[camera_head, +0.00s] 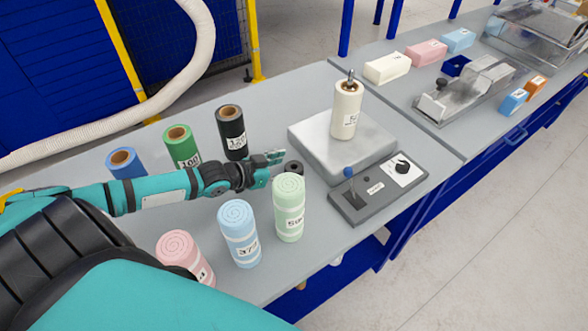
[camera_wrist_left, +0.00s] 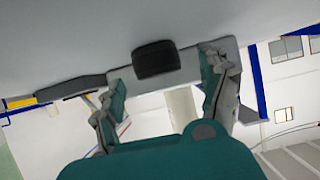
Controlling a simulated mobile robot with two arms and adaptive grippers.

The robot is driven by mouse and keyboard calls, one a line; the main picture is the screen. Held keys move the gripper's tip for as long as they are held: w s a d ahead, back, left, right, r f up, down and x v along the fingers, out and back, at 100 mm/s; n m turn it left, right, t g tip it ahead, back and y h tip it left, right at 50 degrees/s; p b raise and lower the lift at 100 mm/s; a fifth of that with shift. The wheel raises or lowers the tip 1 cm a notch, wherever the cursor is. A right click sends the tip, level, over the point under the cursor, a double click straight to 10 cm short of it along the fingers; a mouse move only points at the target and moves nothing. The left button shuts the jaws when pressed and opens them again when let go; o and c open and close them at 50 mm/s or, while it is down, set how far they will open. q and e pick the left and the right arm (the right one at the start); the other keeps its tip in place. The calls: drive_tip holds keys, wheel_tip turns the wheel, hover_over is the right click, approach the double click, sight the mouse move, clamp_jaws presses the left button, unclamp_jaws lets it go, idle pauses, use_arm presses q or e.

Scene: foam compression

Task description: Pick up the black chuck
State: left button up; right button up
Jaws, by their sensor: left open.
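The black chuck (camera_head: 294,168) is a short dark cylinder on the grey table, partly hidden behind the light green foam roll in the head view. It also shows in the left wrist view (camera_wrist_left: 155,58), between and beyond the fingertips. My left gripper (camera_head: 270,168) is open and low over the table, its fingertips just left of the chuck. In the left wrist view the open fingers (camera_wrist_left: 160,88) stand either side of the chuck's line, with nothing held. My right gripper is not in view.
A light green foam roll (camera_head: 289,210) stands close in front of the chuck, with a blue roll (camera_head: 238,238) beside it. A black roll (camera_head: 231,135) stands behind my gripper. A grey press plate (camera_head: 315,145) carrying a cream roll (camera_head: 346,107) and a control box (camera_head: 355,205) are right.

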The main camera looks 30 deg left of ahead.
use_arm(q)
drive_tip(key=shift+x, duration=0.8)
drive_tip(key=c, duration=1.3)
